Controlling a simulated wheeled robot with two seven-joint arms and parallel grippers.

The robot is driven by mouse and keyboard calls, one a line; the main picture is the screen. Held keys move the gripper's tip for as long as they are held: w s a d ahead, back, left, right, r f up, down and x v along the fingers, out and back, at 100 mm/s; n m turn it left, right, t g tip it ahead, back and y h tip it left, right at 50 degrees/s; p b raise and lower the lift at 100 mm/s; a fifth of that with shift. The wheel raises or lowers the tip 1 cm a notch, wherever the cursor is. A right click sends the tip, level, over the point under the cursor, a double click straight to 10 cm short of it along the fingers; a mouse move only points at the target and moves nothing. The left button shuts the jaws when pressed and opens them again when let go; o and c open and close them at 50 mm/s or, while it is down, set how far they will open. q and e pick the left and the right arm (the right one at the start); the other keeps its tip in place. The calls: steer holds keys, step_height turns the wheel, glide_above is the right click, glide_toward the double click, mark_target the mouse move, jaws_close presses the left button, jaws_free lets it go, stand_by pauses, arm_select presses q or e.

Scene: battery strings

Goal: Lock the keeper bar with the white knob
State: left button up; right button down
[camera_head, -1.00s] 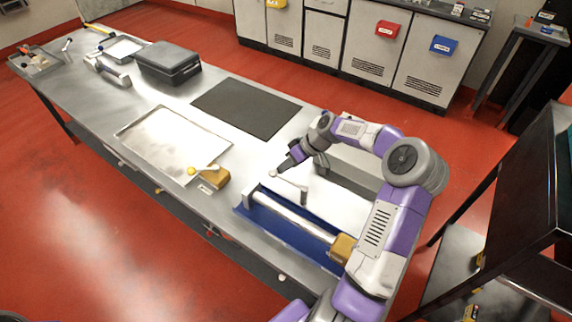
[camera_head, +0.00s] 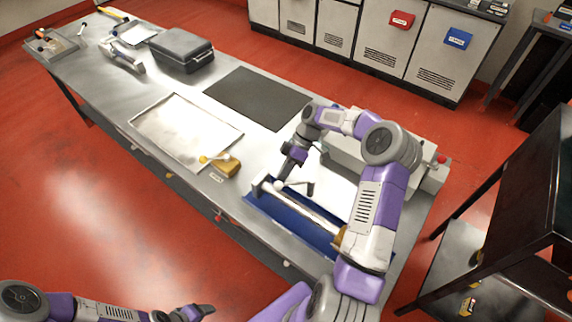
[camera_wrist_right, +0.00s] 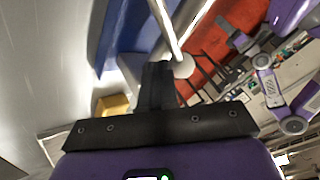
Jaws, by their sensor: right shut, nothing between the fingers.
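The white knob (camera_head: 277,186) is on the end of a thin dark lever whose short post (camera_head: 310,190) stands behind the keeper bar. The pale keeper bar (camera_head: 306,212) lies lengthwise over a blue tray (camera_head: 285,212). The knob appears close to the bar's left end. My right gripper (camera_head: 281,178) points down right at the knob, shut and empty. In the right wrist view the knob (camera_wrist_right: 183,67) shows beside the shut fingertips (camera_wrist_right: 160,72); contact cannot be told. My left gripper (camera_head: 203,309) is low in the head view, away from the bench; its jaws are unclear.
A yellow-brown block (camera_head: 226,166) with a yellow ball lies left of the blue tray. A shallow metal tray (camera_head: 150,140), a dark mat (camera_head: 255,98) and a black case (camera_head: 180,50) lie farther along the bench. A pale box with a red button (camera_head: 441,159) stands behind my right arm.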

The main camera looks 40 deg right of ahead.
mark_target(283, 185)
steer(key=s+a+n+g, duration=0.1)
steer(key=n, duration=0.1)
steer(key=s+n+g+p, duration=0.1)
steer(key=n, duration=0.1)
steer(key=shift+s+a+g+h, duration=0.3)
steer(key=shift+a+g+h, duration=0.05)
steer(key=shift+g+h, duration=0.05)
arm_select(q)
steer(key=shift+w+r, duration=0.1)
steer(key=shift+r, duration=0.45)
arm_select(e)
steer(key=shift+s+n, duration=0.2)
steer(key=shift+n, duration=0.1)
steer(key=shift+s+f+g, duration=0.1)
steer(key=shift+f+g, duration=0.1)
steer(key=shift+g, duration=0.1)
steer(key=w, duration=0.1)
steer(key=w+d, duration=0.2)
steer(key=w, duration=0.1)
steer(key=shift+f, duration=0.35)
arm_select(q)
steer(key=shift+w+a+r+p, duration=0.2)
steer(key=shift+w+r+p, duration=0.25)
steer(key=shift+r+p, duration=0.1)
arm_select(e)
steer(key=v, duration=1)
steer(key=shift+s+r, duration=0.25)
steer(key=shift+s, duration=0.05)
